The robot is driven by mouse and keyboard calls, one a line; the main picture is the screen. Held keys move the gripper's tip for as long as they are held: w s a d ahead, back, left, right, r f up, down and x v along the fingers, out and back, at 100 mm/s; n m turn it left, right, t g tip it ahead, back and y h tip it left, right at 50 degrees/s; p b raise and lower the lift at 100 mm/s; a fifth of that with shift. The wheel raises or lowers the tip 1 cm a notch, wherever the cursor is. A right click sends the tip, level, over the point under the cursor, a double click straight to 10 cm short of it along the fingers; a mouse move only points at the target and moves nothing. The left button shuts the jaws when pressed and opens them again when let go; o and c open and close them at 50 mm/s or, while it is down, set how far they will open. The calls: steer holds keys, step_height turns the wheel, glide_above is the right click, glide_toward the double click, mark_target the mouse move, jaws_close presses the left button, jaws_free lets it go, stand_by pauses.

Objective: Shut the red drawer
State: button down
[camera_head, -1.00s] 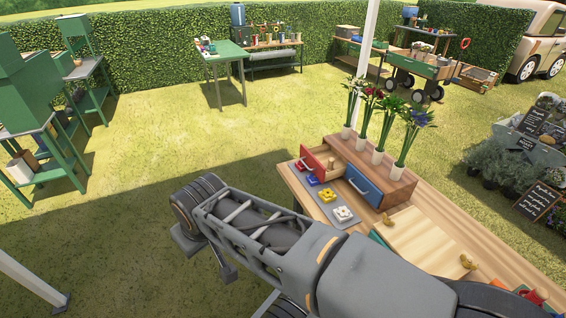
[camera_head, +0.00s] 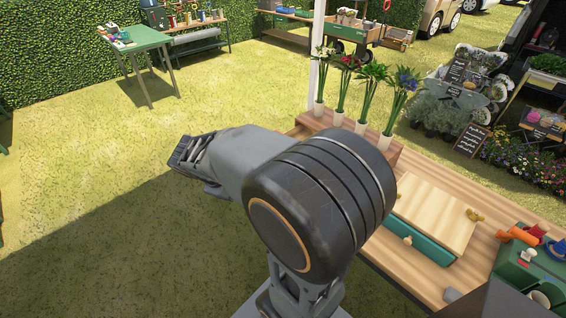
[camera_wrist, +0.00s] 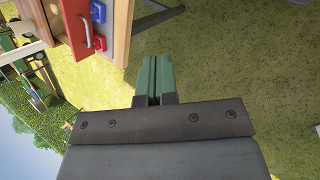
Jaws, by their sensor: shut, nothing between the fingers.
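The red drawer (camera_wrist: 74,25) shows its red front and a pale curved handle at the upper left of the wrist view. Part of it is cut off by the picture edge, so how far it stands out cannot be told there. In the head view it is hidden behind my arm. My gripper (camera_wrist: 156,80), with green fingers, is shut and empty. It shows to the right of and below the drawer front in the wrist view, over grass, apart from the drawer.
Open grass lies left.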

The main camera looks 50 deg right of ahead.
steer(key=w+d+f+n+h+b, duration=0.4)
steer(key=w+d+f+n+h, duration=0.35)
steer(key=f, duration=0.25)
steer(key=w+d+f+n+h+b, duration=0.3)
steer(key=w+d+f+n+h, duration=0.35)
steer(key=d+f, duration=0.2)
steer(key=shift+m, duration=0.4)
steer(key=d, duration=0.4)
steer(key=d+r+p, duration=0.1)
steer(key=d, duration=0.8)
steer(key=shift+s+r+p, duration=0.3)
steer(key=shift+s+p, duration=0.1)
